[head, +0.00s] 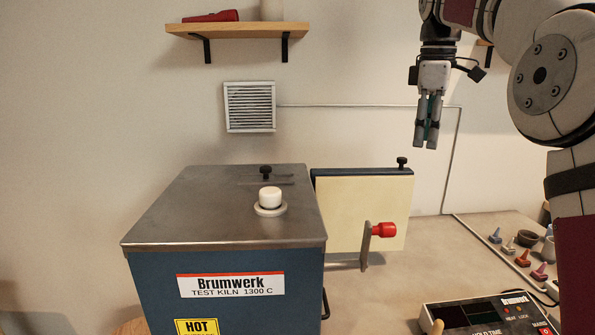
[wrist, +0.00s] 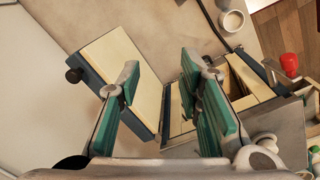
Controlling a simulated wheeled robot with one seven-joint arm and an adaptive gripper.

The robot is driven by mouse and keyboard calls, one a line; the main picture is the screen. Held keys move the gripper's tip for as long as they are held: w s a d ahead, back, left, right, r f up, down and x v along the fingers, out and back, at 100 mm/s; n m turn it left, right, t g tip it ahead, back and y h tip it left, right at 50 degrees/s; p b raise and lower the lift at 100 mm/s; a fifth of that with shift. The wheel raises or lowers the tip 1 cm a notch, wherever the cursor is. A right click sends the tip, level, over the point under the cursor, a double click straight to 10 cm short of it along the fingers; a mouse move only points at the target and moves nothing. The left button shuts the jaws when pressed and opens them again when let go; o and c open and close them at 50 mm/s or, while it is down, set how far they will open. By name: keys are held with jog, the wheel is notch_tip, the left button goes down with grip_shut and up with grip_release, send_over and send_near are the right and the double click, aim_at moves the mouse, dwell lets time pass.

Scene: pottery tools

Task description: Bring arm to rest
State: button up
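My gripper (head: 428,143) hangs pointing down in the air at the upper right of the head view, above and behind the kiln's cream panel (head: 345,205). In the wrist view its two green-padded fingers (wrist: 160,80) are spread apart with nothing between them. My arm bends down along the right edge of the head view.
The blue kiln (head: 225,285) has a steel top with a white knob (head: 270,197). A red-knobbed handle (head: 383,230) shows in front of the panel. A controller box (head: 480,315) and several small tools (head: 540,272) lie on the table. A shelf (head: 237,31) is on the wall.

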jog(key=s+a+r+m+t, duration=0.1)
jog(key=s+a+r+m, duration=0.2)
jog(key=s, duration=0.6)
jog(key=s+a+f+m+t, duration=0.1)
jog(key=s+f+m, duration=0.3)
jog(key=s+f, duration=0.5)
jog(key=s+a+f+m+t, duration=0.2)
jog(key=s+f, duration=0.7)
jog(key=s, duration=0.7)
jog(key=a+m, duration=0.1)
jog(key=m, duration=0.1)
jog(key=shift+s+f+m, duration=0.2)
jog(key=shift+s+m, duration=0.15)
jog(key=shift+m, duration=0.05)
